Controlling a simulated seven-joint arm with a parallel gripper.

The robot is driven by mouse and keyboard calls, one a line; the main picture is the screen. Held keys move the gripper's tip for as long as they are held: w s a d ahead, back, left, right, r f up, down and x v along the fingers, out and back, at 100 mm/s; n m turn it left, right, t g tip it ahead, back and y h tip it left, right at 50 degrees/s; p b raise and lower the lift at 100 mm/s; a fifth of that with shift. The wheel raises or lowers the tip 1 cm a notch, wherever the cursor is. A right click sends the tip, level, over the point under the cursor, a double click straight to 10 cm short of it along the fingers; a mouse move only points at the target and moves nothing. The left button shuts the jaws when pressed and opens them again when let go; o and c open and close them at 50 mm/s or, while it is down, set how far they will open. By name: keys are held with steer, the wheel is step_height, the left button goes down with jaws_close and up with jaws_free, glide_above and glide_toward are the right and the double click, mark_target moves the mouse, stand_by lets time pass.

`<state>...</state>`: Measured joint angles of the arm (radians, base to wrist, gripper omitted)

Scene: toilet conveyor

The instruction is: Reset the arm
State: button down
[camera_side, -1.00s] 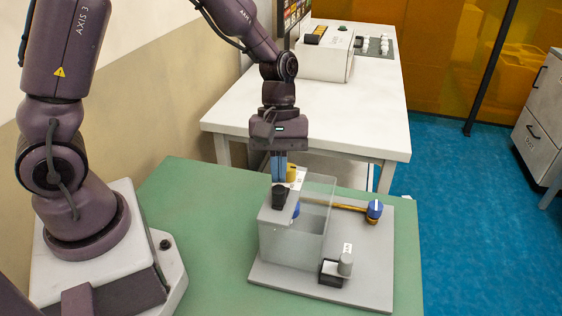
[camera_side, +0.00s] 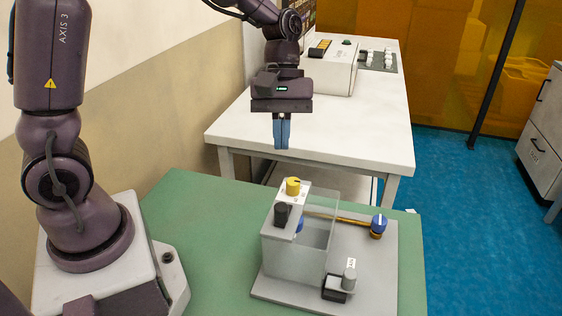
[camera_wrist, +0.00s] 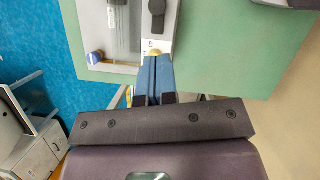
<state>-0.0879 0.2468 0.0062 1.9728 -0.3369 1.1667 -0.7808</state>
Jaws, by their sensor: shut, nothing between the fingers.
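My gripper (camera_side: 282,147) is shut and empty, with its blue fingers pointing down in the air above the toilet tank model. It also shows in the wrist view (camera_wrist: 154,59), with its two blue fingers together. The clear-walled tank (camera_side: 297,255) stands on a grey base plate (camera_side: 372,268). A yellow knob (camera_side: 292,186) and a black knob (camera_side: 281,214) sit on the tank's top strip. The yellow knob is below the fingertips and apart from them. A gold rod (camera_side: 345,219) runs from the tank to a blue-capped part (camera_side: 379,223) on the right.
A grey cylinder in a black holder (camera_side: 337,288) stands at the plate's front. The green table (camera_side: 200,225) is clear left of the plate. A white table (camera_side: 350,135) behind carries a control box (camera_side: 330,72). Grey drawers (camera_side: 545,140) stand at the far right.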

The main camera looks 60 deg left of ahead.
steer(key=shift+w+a+r, duration=0.1)
steer(key=shift+a+r, duration=0.15)
steer(key=shift+r, duration=0.3)
steer(key=s+a+r+m+t+y, duration=0.1)
steer(key=s+r+m+t+y, duration=0.1)
steer(key=s+r+m+t, duration=0.2)
steer(key=s+r+m+t+y, duration=0.1)
steer(key=s+r+m+t, duration=0.2)
steer(key=s+m, duration=0.5)
steer(key=shift+s+a+r+t+y, duration=0.35)
steer(key=shift+s+r+t+y, duration=0.1)
steer(key=shift+r, duration=0.25)
stand_by(0.9)
